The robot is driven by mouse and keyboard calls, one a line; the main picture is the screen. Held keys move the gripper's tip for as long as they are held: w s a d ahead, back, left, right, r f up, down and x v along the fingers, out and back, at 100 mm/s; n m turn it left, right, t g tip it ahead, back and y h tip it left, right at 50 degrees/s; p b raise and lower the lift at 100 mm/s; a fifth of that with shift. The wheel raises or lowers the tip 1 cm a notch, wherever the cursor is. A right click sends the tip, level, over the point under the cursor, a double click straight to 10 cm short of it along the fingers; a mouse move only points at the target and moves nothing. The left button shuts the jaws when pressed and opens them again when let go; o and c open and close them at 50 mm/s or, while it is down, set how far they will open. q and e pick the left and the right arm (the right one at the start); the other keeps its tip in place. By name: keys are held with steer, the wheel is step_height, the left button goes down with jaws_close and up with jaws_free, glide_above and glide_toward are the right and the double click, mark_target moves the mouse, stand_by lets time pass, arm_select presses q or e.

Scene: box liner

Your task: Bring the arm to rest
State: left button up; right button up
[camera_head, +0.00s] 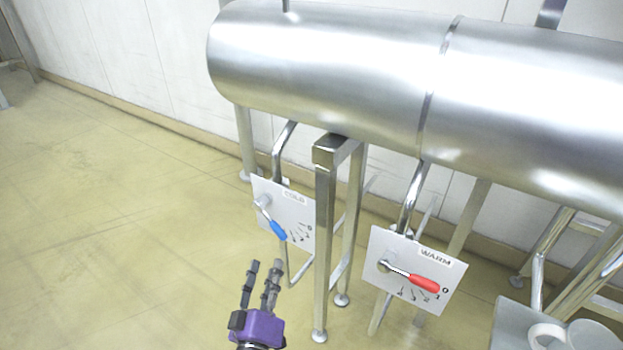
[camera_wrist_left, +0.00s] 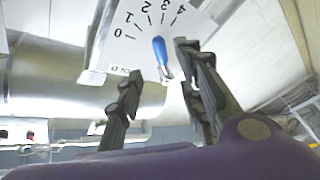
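My left gripper (camera_head: 265,267) is open and empty, with its purple body at the bottom of the head view. It is in front of and below the COLD panel (camera_head: 294,213), apart from it. That panel's blue-handled lever (camera_head: 278,231) slants down to the right. In the left wrist view the blue handle (camera_wrist_left: 160,49) shows between the spread fingers (camera_wrist_left: 155,62), beyond them, near the scale marks 0 to 4. A WARM panel (camera_head: 390,250) with a red-handled lever (camera_head: 425,284) is to the right; its handle points right and slightly down. My right gripper is not in view.
A large steel tank (camera_head: 330,65) on metal legs spans the back. A square steel post (camera_head: 325,240) stands between the two panels. A grey surface with pale round items (camera_head: 547,334) is at the bottom right. The floor (camera_head: 110,240) at the left is clear.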

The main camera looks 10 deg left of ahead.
arm_select(q)
steer(key=d+f+m+g+h, duration=0.1)
steer(key=d+m+g+h, duration=0.1)
steer(key=d+m+h, duration=0.25)
steer(key=s+d+f+m+g, duration=0.2)
steer(key=s+f+m+g, duration=0.25)
steer(key=s+f, duration=0.5)
steer(key=s+a+f+m+g+y, duration=0.1)
steer(key=s+a+f+g, duration=0.1)
steer(key=s, duration=0.8)
steer(key=s+a+f+g+y, duration=0.1)
steer(key=s+a+f+g, duration=0.1)
steer(key=s, duration=0.9)
steer(key=s+a+f+m+g, duration=0.1)
steer(key=s+a+f+g, duration=0.15)
steer(key=s, duration=0.75)
steer(key=w+r+t+p, duration=0.1)
steer(key=w+r+p, duration=0.1)
steer(key=r+p, duration=0.5)
steer(key=w+r+p, duration=0.3)
steer(key=r+p, duration=0.5)
steer(key=shift+w+d+r+n+t+p, duration=0.2)
steer(key=shift+d+r+n+t+p, duration=0.1)
steer(key=shift+d+t, duration=0.1)
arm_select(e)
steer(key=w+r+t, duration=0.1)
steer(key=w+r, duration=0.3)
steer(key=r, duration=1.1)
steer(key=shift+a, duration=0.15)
